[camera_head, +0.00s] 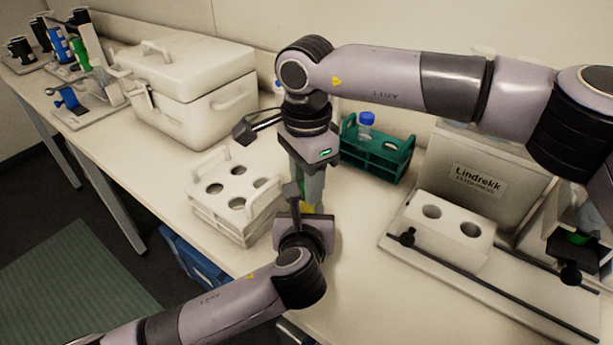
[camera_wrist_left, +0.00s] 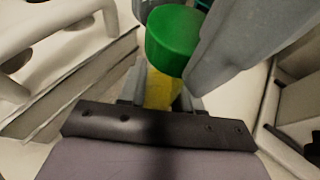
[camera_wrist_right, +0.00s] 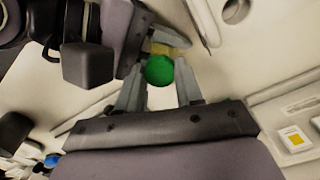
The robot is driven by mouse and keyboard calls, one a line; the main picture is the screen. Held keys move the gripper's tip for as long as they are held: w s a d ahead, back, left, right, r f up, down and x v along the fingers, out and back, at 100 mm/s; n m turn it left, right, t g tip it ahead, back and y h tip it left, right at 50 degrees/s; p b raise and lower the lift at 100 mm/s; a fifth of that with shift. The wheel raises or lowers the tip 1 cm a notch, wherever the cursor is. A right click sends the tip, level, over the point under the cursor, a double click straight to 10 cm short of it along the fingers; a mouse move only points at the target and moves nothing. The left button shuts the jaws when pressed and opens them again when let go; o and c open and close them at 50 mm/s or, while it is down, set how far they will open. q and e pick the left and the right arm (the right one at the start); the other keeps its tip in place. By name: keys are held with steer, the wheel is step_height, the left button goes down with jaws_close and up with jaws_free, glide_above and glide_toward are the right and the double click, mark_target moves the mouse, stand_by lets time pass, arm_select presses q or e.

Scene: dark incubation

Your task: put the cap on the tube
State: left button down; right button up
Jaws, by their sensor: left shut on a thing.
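My left gripper (camera_head: 303,222) is shut on a tube with yellow contents (camera_head: 306,208), which also shows in the left wrist view (camera_wrist_left: 160,90). A green cap (camera_wrist_left: 176,40) is at the tube's upper end; whether it is seated or only resting there, I cannot tell. My right gripper (camera_head: 308,188) points down from above. In the right wrist view, its fingers (camera_wrist_right: 160,82) stand on both sides of the green cap (camera_wrist_right: 159,71). Whether they press on it is unclear. The head view hides the cap behind the fingers.
A white rack with empty holes (camera_head: 232,225) is close left of the grippers. A green rack (camera_head: 376,158) with a blue-capped tube (camera_head: 366,125) stands behind. A white two-hole block (camera_head: 450,240) on a railed plate is at right, a white cooler box (camera_head: 190,85) at back left.

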jaws_close()
steer(key=m, duration=0.4)
steer(key=shift+m, duration=0.3)
steer(key=m, duration=0.4)
steer(key=shift+m, duration=0.4)
steer(key=m, duration=0.4)
steer(key=shift+m, duration=0.3)
steer(key=m, duration=0.5)
steer(key=o, duration=0.9)
jaws_free()
steer(key=shift+c, duration=0.2)
steer(key=shift+r, duration=2.25)
